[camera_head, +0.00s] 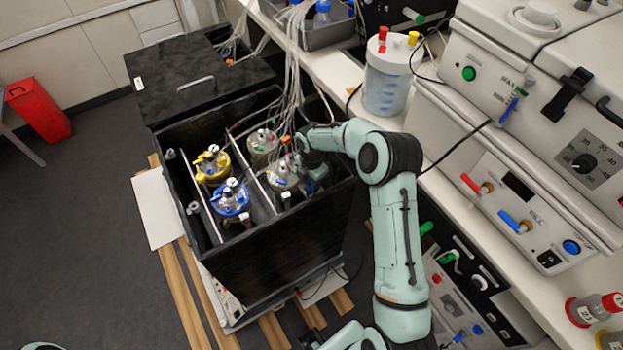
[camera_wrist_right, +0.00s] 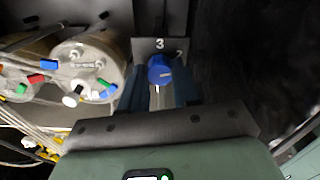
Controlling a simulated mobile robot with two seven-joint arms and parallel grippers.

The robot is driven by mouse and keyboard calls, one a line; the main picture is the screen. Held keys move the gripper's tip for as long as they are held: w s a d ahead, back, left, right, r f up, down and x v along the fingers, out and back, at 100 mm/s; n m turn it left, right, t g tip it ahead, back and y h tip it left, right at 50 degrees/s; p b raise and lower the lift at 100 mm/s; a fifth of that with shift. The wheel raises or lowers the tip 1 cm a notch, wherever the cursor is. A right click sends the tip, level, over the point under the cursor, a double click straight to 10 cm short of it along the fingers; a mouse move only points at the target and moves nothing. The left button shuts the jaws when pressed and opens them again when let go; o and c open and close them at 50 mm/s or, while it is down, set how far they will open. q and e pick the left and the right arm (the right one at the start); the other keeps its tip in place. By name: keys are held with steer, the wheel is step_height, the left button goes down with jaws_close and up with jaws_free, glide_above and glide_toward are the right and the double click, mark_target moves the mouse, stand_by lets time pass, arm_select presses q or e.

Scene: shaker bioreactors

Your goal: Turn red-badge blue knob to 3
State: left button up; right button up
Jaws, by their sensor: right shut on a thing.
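The blue knob (camera_wrist_right: 160,68) shows in the right wrist view, in front of a grey plate (camera_wrist_right: 142,46) marked 3 above the knob and 2 to its upper right. My right gripper (camera_wrist_right: 160,84) is shut on the knob, with a bluish finger on each side. A pale line shows just below the knob; I cannot tell its exact pointer setting. In the head view my right gripper (camera_head: 318,172) reaches into the black box at its right inner side, and the knob is hidden there. No red badge can be made out beside the knob. My left gripper is out of view.
The open black box (camera_head: 275,262) holds several vessels, including a yellow-topped one (camera_head: 211,163) and a blue-topped one (camera_head: 231,200). Tubes hang into it from above. A vessel (camera_wrist_right: 88,62) stands left of the knob in the wrist view. A bench with instruments (camera_head: 545,150) stands at right.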

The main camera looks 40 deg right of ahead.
steer(key=n, duration=0.1)
steer(key=n+p, duration=0.1)
steer(key=n, duration=0.1)
steer(key=n+p, duration=0.1)
steer(key=shift+w+r+n, duration=0.1)
steer(key=shift+r+n, duration=0.15)
steer(key=shift+n, duration=0.05)
steer(key=n+p, duration=0.1)
steer(key=n, duration=0.2)
steer(key=shift+n+p, duration=0.3)
steer(key=shift+p, duration=0.1)
steer(key=n+p, duration=0.1)
steer(key=n, duration=0.1)
steer(key=shift+n, duration=0.4)
steer(key=shift+f+n, duration=0.1)
steer(key=shift+n, duration=0.7)
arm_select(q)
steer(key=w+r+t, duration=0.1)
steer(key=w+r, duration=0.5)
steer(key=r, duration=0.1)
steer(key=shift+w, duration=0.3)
arm_select(e)
steer(key=shift+n, duration=1.5)
steer(key=o, duration=1.1)
steer(key=shift+f, duration=0.1)
steer(key=shift+c, duration=0.2)
